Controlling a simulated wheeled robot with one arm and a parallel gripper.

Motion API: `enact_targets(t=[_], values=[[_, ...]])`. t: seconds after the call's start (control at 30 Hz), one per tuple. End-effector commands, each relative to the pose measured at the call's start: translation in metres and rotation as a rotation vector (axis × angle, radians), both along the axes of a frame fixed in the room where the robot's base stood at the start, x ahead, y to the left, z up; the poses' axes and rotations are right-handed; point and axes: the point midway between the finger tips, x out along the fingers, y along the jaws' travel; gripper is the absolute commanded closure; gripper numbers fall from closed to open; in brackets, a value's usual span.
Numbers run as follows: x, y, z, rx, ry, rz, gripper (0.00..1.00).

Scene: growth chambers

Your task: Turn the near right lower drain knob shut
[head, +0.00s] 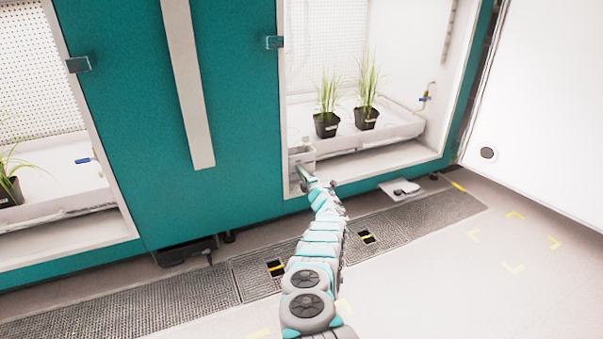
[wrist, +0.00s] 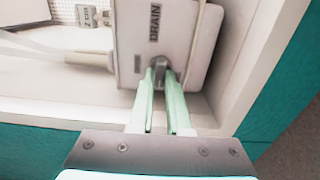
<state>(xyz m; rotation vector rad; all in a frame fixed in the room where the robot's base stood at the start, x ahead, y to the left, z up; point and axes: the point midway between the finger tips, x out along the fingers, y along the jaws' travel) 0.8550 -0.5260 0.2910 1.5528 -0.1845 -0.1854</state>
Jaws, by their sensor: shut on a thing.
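The grey drain knob (wrist: 161,69) sits on a white box marked DRAIN (wrist: 182,22) in the wrist view. My gripper (wrist: 160,78) has its two pale green fingers closed around the knob, one on each side. The knob's bar looks roughly in line with the fingers. In the head view my gripper (head: 301,170) reaches the small drain box (head: 302,155) at the lower left corner of the right chamber opening. The knob itself is too small to make out there.
Two potted grass plants (head: 326,124) stand on the white tray (head: 405,127) in the right chamber. A blue-handled valve (head: 423,99) is on its right wall. The open white door (head: 550,120) stands at the right. A floor grate (head: 400,226) runs below.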

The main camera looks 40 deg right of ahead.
Motion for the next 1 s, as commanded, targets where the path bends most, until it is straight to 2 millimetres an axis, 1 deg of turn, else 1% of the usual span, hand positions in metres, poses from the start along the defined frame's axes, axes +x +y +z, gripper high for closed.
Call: enact_targets(t=[0.37, 0.4, 0.67, 1.0], values=[[0.001, 0.0018, -0.0011, -0.005, 0.003, 0.003, 1.0], [0.001, 0.0018, -0.0011, -0.005, 0.003, 0.003, 0.84], [0.0005, 0.0009, -0.0006, -0.005, 0.002, 0.001, 0.54], [-0.0012, 0.0011, -0.0004, -0.004, 0.003, 0.001, 0.54]])
